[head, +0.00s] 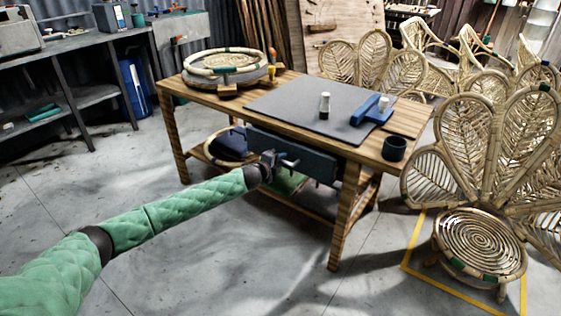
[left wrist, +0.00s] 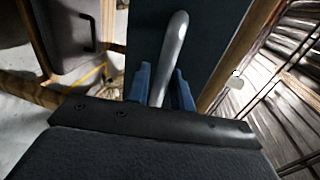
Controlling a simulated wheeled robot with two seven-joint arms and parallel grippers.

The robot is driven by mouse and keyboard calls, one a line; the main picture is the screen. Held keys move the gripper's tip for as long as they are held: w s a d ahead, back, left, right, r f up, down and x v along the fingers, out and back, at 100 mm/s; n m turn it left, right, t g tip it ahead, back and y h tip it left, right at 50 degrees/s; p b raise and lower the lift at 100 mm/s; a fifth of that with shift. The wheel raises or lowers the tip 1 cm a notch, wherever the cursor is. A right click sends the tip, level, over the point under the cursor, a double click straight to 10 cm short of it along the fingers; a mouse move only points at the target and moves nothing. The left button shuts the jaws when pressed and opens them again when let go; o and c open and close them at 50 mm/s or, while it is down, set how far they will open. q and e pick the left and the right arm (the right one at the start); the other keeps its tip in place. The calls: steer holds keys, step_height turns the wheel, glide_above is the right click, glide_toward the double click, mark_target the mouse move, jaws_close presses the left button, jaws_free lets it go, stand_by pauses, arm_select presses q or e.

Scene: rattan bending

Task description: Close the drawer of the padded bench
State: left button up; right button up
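The padded bench (head: 424,128) is a wooden table with a grey padded top. Its dark blue-grey drawer front (head: 318,166) sits under the front edge of the top. From this angle I cannot tell how far the drawer stands out. My left gripper (head: 276,160) is at the drawer front. In the left wrist view, the blue fingers of my left gripper (left wrist: 160,85) lie close on both sides of a grey metal drawer handle (left wrist: 175,45), apparently shut on it. The drawer front (left wrist: 146,32) is dark behind it. My right gripper is in neither view.
On the bench lie a rattan ring (head: 224,61), a blue tool (head: 372,112), a white-capped bottle (head: 325,106) and a dark cup (head: 394,148). A rattan peacock chair (head: 478,238) stands at right inside yellow floor tape. A metal workbench (head: 70,62) is at left. The floor before the bench is clear.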

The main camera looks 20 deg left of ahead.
mark_target(286, 166)
arm_select(q)
jaws_close()
steer(key=shift+w, duration=0.1)
steer(key=x, duration=0.1)
steer(key=p+x, duration=0.1)
steer(key=x, duration=0.1)
steer(key=shift+w+d+r, duration=0.2)
steer(key=shift+w+r, duration=0.25)
steer(key=shift+a, duration=0.1)
steer(key=shift+o, duration=1.5)
jaws_free()
steer(key=shift+w, duration=0.1)
